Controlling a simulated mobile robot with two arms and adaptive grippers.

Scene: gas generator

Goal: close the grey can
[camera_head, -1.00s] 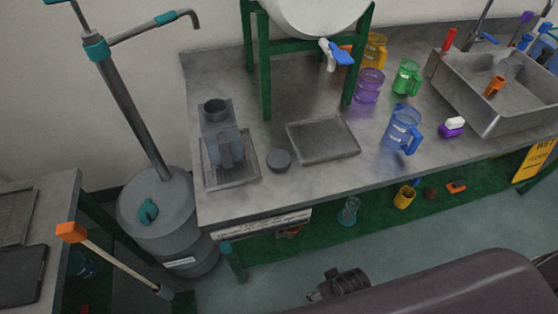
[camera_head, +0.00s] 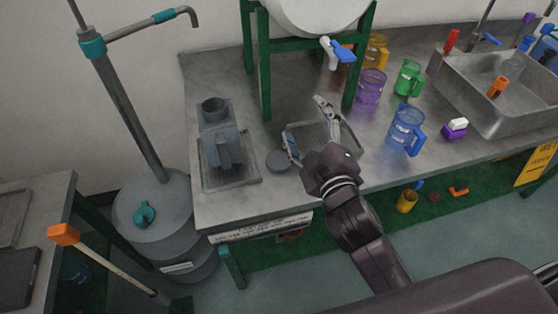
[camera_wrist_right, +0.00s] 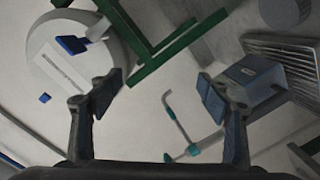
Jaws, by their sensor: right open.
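The grey can (camera_head: 221,146) stands upright on a shallow grey tray at the left end of the bench, and its round neck (camera_head: 213,105) on top is open. A small round grey cap (camera_head: 279,160) lies on the bench just right of the can. My right gripper (camera_head: 304,117) is open and empty, above the second tray and a little right of the cap. In the right wrist view the can (camera_wrist_right: 258,77) is behind the right-hand finger, and the cap (camera_wrist_right: 280,11) is at the top edge. My left gripper is not in view.
A green stand (camera_head: 264,70) with a white tank rises behind my right gripper. Purple (camera_head: 371,88), green (camera_head: 409,77) and blue (camera_head: 405,130) jugs stand to the right, before the sink (camera_head: 490,100). The bench between can and stand is clear.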

